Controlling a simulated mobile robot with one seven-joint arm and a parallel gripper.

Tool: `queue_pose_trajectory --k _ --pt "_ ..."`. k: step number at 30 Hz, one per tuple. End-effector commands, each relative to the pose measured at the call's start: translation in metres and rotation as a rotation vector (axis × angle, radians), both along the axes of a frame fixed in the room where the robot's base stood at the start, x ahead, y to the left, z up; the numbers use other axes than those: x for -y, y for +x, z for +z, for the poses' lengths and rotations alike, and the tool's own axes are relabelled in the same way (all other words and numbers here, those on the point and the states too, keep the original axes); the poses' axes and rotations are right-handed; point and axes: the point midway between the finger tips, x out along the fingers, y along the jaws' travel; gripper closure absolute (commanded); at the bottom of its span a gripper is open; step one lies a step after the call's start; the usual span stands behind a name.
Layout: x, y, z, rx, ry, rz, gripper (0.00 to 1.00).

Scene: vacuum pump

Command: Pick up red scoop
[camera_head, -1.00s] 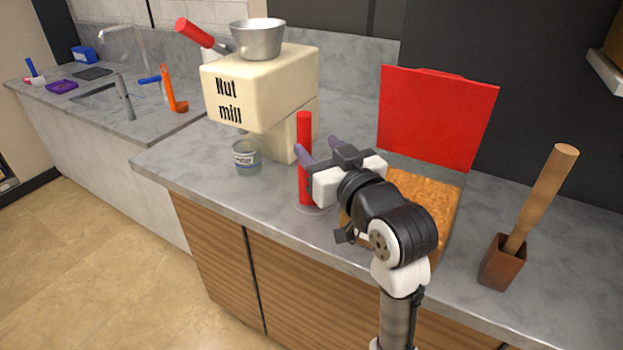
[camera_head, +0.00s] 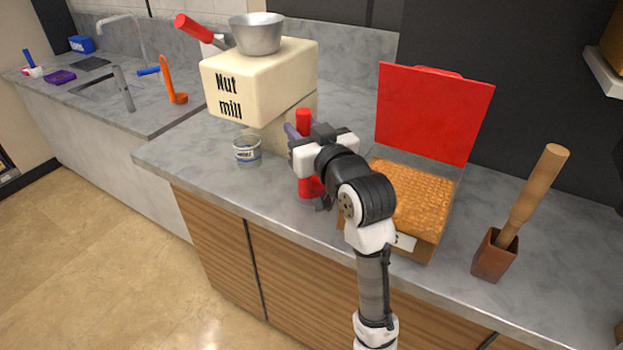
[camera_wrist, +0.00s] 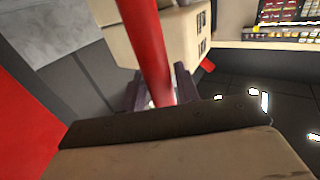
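The red scoop stands upright on the counter, its red handle (camera_head: 303,122) rising behind my gripper in the head view. Its lower red part (camera_head: 311,187) shows below the gripper, and its middle is hidden by my gripper. In the wrist view the red handle (camera_wrist: 148,45) runs down between the two purple fingers. My gripper (camera_head: 296,131) is at the handle, with a finger on each side of it. In the wrist view my gripper (camera_wrist: 160,88) looks open, with narrow gaps beside the handle.
The cream nut mill (camera_head: 245,85) with a metal bowl (camera_head: 257,35) stands close behind. A small tub (camera_head: 246,150) is left of the scoop. An open red-lidded box (camera_head: 435,110) with orange-brown contents is at right, then a wooden block (camera_head: 495,257) with a wooden handle.

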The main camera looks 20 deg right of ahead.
Motion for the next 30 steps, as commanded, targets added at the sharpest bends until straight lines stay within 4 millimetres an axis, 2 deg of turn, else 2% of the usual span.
queue_pose_trajectory --k 1,7,20,25,30 --pt "0.000 0.000 0.000 0.000 0.000 0.000 0.75" --pt "0.000 0.000 0.000 0.000 0.000 0.000 1.00" --pt "0.000 0.000 0.005 0.001 0.000 0.000 1.00" --pt "0.000 0.000 0.019 0.001 0.000 0.000 1.00" --pt "-0.001 0.000 0.050 0.002 -0.001 0.001 1.00"
